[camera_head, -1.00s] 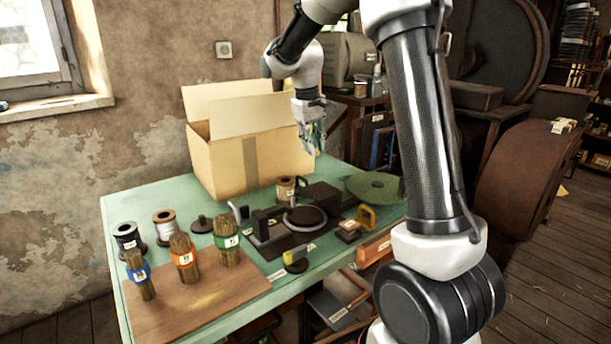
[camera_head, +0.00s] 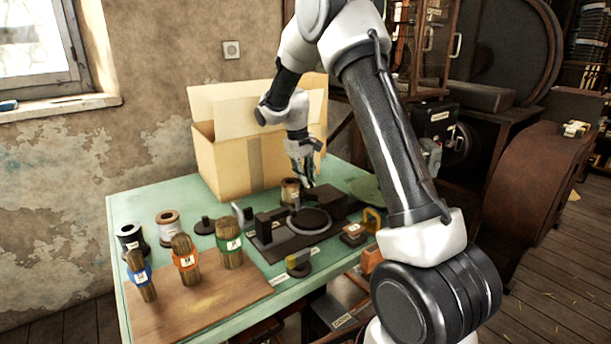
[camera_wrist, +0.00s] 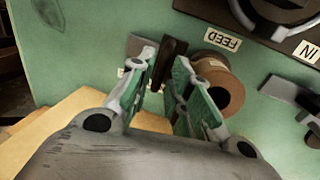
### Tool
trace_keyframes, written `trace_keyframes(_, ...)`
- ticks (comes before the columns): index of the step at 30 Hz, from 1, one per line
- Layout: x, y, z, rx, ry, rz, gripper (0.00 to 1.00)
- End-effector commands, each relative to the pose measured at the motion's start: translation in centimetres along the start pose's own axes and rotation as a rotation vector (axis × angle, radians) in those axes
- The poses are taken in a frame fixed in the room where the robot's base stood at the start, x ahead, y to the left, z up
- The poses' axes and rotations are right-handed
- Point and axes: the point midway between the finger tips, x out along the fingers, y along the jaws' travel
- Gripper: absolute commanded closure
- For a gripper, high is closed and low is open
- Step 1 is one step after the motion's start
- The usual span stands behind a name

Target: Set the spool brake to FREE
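My gripper (camera_head: 304,180) is low over the back of the green table, in front of the cardboard box. In the wrist view my gripper (camera_wrist: 165,70) has its two green-padded fingers apart. A dark upright bar (camera_wrist: 172,62), likely the spool brake's lever, shows between the fingertips; I cannot tell whether they touch it. A copper-coloured spool (camera_wrist: 216,82) lies just right of the fingers; in the head view the spool (camera_head: 290,191) stands left of my gripper. A pale label (camera_wrist: 122,73) by the left finger is mostly hidden, and I cannot read the brake's setting.
A black press base (camera_head: 288,238) with a round disc lies in front of my gripper; its FEED label (camera_wrist: 222,39) is upside down in the wrist view. The cardboard box (camera_head: 225,165) stands behind. Brushes (camera_head: 184,259) and a wooden board (camera_head: 205,303) are at front left.

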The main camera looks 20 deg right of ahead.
Motion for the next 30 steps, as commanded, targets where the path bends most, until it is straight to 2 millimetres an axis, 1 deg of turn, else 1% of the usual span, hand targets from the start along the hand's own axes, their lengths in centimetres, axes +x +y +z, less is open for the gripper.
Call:
trace_keyframes(3,0.0,0.0,0.0,0.000,0.000,0.000,0.81)
trace_keyframes(4,0.0,0.0,0.0,0.000,0.000,0.000,0.82)
trace_keyframes(7,0.0,0.0,0.0,0.000,0.000,0.000,1.00)
trace_keyframes(14,0.0,0.0,0.0,0.000,-0.001,0.000,1.00)
trace_keyframes(16,0.0,0.4,0.0,0.000,-0.001,0.000,1.00)
trace_keyframes(20,0.4,2.1,0.0,0.003,-0.002,0.000,1.00)
trace_keyframes(24,0.9,4.4,0.1,0.002,-0.002,0.000,1.00)
trace_keyframes(26,0.9,4.9,0.1,0.001,-0.002,0.001,1.00)
trace_keyframes(30,0.9,5.0,0.1,-0.001,-0.001,0.002,1.00)
